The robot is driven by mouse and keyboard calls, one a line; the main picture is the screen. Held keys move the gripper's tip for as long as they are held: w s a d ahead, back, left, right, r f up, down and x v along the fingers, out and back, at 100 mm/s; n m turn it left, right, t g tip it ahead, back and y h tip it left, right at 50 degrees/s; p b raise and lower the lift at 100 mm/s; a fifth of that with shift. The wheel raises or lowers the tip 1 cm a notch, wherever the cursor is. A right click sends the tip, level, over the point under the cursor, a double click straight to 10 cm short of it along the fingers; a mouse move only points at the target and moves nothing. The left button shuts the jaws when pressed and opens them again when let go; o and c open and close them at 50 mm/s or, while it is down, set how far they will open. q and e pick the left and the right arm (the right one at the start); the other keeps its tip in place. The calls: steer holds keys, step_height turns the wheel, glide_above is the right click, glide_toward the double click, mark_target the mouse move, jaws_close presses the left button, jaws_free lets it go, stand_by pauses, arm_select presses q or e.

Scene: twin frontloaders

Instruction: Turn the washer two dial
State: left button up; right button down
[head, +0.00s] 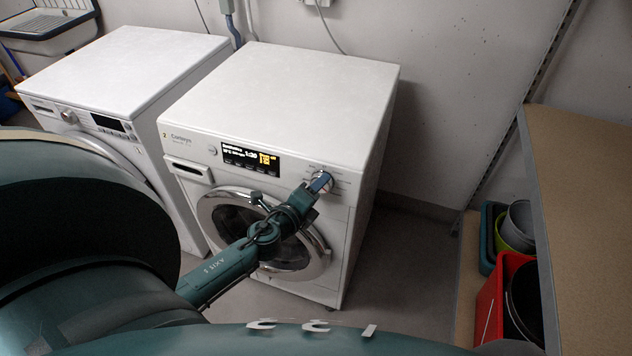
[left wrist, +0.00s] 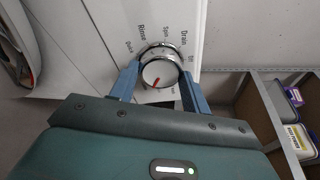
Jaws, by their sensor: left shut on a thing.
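Washer two (head: 280,100) is the white front loader on the right, marked with a 2, with a lit display (head: 252,159) and a round door (head: 228,217). Its dial (head: 326,186) is at the right of the panel, mostly hidden by my gripper in the head view. In the left wrist view the dial (left wrist: 160,74) is a silver knob with a red mark pointing down and left, ringed by labels such as Rinse, Spin and Drain. My left gripper (head: 319,183) has its blue fingers on both sides of the dial and is shut on it. My right gripper is not in view.
A second washer (head: 125,70) stands close at the left. At the right is a shelf (head: 590,230) with a red bin (head: 490,310) and other containers. Bare floor lies between washer two and the shelf. A sink (head: 48,25) is at the far left.

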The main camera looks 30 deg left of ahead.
arm_select(q)
steer(key=m+p, duration=0.3)
steer(key=shift+r+m+g, duration=0.1)
steer(key=shift+m+g, duration=0.3)
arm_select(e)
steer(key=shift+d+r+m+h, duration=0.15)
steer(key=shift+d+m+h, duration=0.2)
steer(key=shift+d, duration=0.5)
arm_select(q)
steer(key=o, duration=1)
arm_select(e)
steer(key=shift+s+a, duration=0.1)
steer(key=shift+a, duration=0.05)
